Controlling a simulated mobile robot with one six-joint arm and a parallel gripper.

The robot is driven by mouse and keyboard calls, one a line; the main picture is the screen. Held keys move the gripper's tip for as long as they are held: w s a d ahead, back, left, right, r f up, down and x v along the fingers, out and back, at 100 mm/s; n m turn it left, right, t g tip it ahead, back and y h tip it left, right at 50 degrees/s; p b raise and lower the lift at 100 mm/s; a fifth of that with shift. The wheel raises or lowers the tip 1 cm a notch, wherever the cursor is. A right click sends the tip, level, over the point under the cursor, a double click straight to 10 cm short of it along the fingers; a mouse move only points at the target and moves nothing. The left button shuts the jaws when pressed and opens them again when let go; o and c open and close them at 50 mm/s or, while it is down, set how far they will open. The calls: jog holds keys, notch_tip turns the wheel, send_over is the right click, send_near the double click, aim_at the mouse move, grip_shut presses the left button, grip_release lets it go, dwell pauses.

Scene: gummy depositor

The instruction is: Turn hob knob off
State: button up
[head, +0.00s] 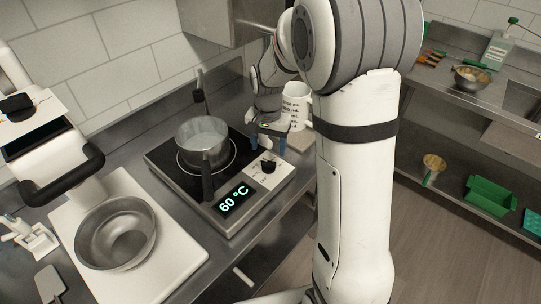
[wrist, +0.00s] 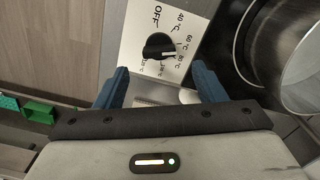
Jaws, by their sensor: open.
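The black hob knob (head: 268,167) sits on the pale control panel beside the display, which reads 60 °C. In the wrist view the knob (wrist: 158,46) stands ahead of my fingertips, with its white mark toward the 60 °C label. The OFF label is at the top of the dial. My gripper (head: 269,143) is above the hob's right side, behind the knob in the head view. In the wrist view my gripper (wrist: 161,78) is open, its blue fingers apart with nothing between them. The knob is not between the fingers.
A metal pot (head: 203,133) stands on the black hob (head: 163,153), its handle toward the front. A steel bowl (head: 116,232) rests on a white board (head: 172,262) at front left. Shelves are at right.

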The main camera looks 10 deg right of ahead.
aim_at(268, 161)
notch_tip(268, 161, down, 6)
jog(key=shift+r+p, duration=0.1)
jog(key=shift+p, duration=0.35)
jog(key=shift+c, duration=0.4)
